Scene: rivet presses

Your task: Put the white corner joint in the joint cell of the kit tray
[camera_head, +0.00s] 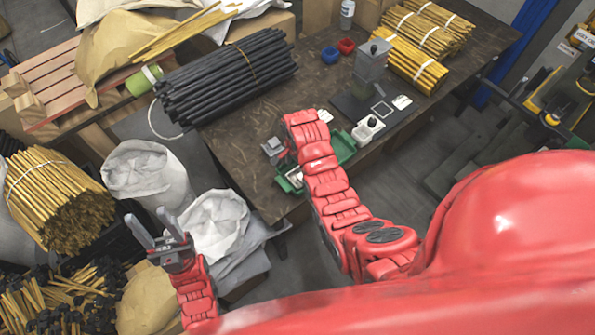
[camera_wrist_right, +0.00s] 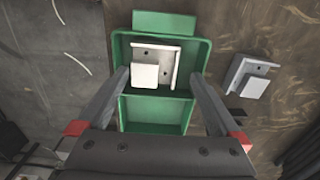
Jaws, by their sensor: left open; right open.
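The green kit tray (camera_head: 347,148) lies near the table's front edge, partly hidden by my right arm. The right wrist view shows its divided cells (camera_wrist_right: 156,112). A white corner joint (camera_wrist_right: 170,56) lies in its upper cell; the lower cell looks empty. My right gripper (camera_wrist_right: 160,78) is open above the tray, with its fingers on either side of the joint's cell, apart from the joint. In the head view this gripper is mostly hidden by its arm. My left gripper (camera_head: 149,216) is open and empty, off the table at lower left.
A grey angled joint (camera_wrist_right: 250,78) lies on the table beside the tray; the head view also shows it (camera_head: 272,148). A press (camera_head: 372,62), red cup (camera_head: 346,46), blue cup (camera_head: 330,55) and black rod bundle (camera_head: 225,78) stand further back. White bags (camera_head: 145,168) stand left of the table.

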